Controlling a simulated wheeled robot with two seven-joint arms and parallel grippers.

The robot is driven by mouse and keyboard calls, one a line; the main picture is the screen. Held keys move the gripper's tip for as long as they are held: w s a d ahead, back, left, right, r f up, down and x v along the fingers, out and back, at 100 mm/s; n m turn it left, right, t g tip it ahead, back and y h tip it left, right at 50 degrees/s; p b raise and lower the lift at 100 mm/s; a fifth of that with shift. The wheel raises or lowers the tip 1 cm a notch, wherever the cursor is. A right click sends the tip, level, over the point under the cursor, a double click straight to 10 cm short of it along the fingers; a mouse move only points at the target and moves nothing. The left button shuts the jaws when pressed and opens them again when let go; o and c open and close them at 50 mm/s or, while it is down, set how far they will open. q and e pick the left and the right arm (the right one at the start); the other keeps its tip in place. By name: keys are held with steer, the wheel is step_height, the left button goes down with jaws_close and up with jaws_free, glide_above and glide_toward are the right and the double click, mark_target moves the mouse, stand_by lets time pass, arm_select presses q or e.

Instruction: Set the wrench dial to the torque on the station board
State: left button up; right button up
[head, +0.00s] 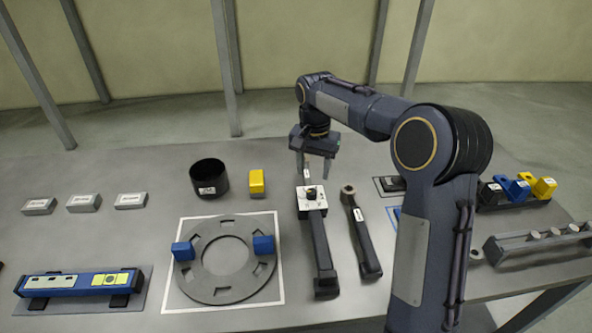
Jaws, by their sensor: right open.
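A dark torque wrench (322,255) lies on the table right of the turret plate, its handle pointing toward the front edge. At its far end is a white dial plate (312,207) with a black knob (311,191). The markings are too small to read. My right gripper (314,174) is open and points down just above and beyond the dial, its fingers apart, with nothing seen held. Whether a finger touches the knob I cannot tell. A station board with a readable torque value is not clear in this view. My left gripper is not in view.
A grey ring plate (205,277) with two blue blocks lies on a white-edged square. A second wrench (364,240) lies close right of the dial wrench. A black cup (209,178) and yellow block (257,183) stand behind. A blue bar (60,285) lies front left.

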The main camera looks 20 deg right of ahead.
mark_target(312, 191)
steer(key=shift+w+f, duration=0.15)
steer(key=shift+w, duration=0.15)
steer(key=shift+f, duration=0.3)
step_height(312, 191, down, 7)
steer(key=shift+s+r+p, duration=0.1)
steer(key=shift+p, duration=0.35)
steer(key=shift+c, duration=0.4)
steer(key=c, duration=0.9)
